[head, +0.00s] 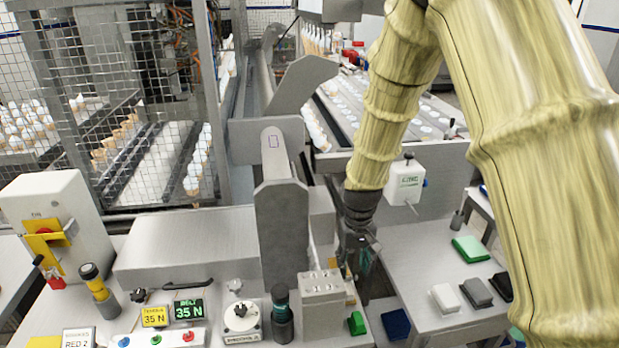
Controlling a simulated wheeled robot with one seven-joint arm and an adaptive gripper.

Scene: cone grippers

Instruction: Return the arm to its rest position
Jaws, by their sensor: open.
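My arm, with a yellowish bamboo-like surface, comes down from the upper right in the head view. My gripper (362,256) is dark and points downward, in the gap between the left machine bench and the right side table. It is open. It is just right of a metal block (322,290) with holes in its top. I see nothing held, but the fingertips are small and partly obscured.
A control panel with displays (188,309) and a dark bottle-like cylinder (281,313) stand on the left bench. The right table (425,290) holds a green pad (470,248) and several small blocks. A tall metal chute (283,225) rises left of my gripper. Wire mesh stands behind.

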